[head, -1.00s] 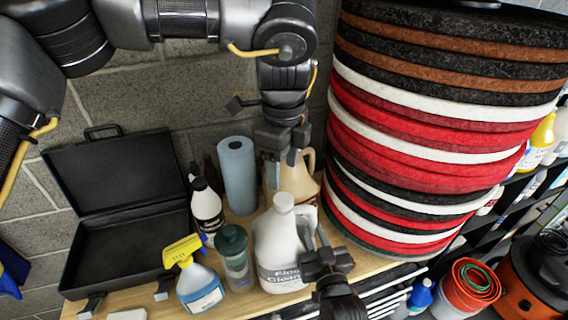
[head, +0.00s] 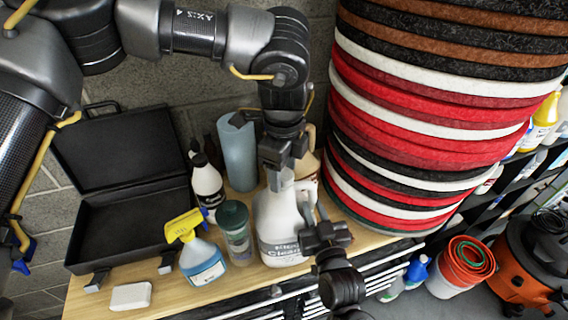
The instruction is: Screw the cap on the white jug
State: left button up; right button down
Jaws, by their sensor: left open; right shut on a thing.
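The white jug (head: 275,222) with a printed label stands upright near the front edge of the wooden bench top. Its white cap (head: 281,182) sits at the neck, partly hidden by my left gripper. My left gripper (head: 277,178) points down from above, open, with its fingers at the cap; I cannot tell whether they touch it. My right gripper (head: 312,218) comes from the front right and is shut on the jug's handle.
A green-lidded bottle (head: 236,232) and a spray bottle (head: 201,262) stand left of the jug. Behind are a blue roll (head: 238,155), a black-and-white bottle (head: 207,185) and a tan jug (head: 308,163). An open black case (head: 130,225) lies left; stacked pads (head: 420,130) rise right.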

pick_arm(q)
jog(key=shift+c, duration=0.5)
jog(key=c, duration=0.9)
jog(key=m, duration=1.4)
jog(key=shift+m, duration=0.3)
jog(key=o, duration=1.1)
jog(key=shift+o, duration=0.2)
notch_tip(320, 180, up, 12)
